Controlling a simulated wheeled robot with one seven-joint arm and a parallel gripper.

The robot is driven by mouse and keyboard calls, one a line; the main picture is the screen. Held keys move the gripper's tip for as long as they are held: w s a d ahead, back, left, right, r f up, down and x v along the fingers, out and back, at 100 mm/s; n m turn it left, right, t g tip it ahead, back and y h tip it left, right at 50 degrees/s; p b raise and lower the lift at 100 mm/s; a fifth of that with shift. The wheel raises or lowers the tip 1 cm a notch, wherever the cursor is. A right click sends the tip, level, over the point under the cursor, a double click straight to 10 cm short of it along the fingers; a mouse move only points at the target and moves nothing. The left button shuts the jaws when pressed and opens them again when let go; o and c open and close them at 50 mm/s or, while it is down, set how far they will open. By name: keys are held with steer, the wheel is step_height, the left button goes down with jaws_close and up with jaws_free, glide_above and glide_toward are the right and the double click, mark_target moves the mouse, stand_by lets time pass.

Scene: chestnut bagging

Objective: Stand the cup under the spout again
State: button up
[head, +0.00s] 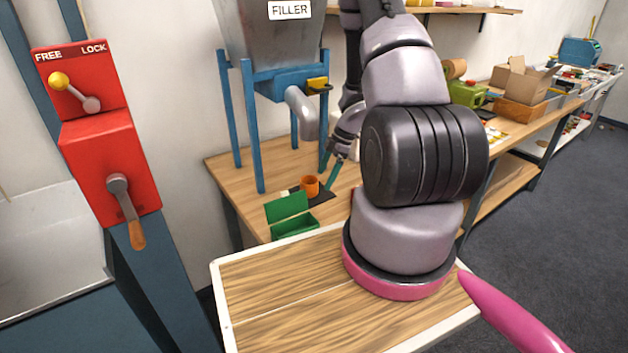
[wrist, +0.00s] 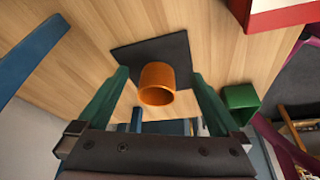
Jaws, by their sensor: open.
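The orange cup (head: 310,186) stands upright on a dark square pad (head: 322,197) on the wooden bench, below the grey spout (head: 302,112) of the filler. In the wrist view the cup (wrist: 157,80) is on the pad (wrist: 185,48), its open mouth showing. My gripper (head: 336,172) is low beside the cup in the head view. In the wrist view my gripper (wrist: 158,76) is open, with a green finger on each side of the cup and a visible gap on both sides. Whether the cup is exactly centred under the spout I cannot tell.
Blue filler legs (head: 253,125) rise around the bench area. A red lever box (head: 110,165) is at the left. A white-edged wooden tabletop (head: 280,305) lies nearest. Boxes (head: 525,85) fill the far bench.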

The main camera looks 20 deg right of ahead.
steer(key=d, duration=0.2)
steer(key=s+d, duration=0.1)
steer(key=d, duration=0.2)
steer(key=s+d, duration=0.1)
steer(key=d, duration=0.2)
steer(key=shift+d, duration=0.2)
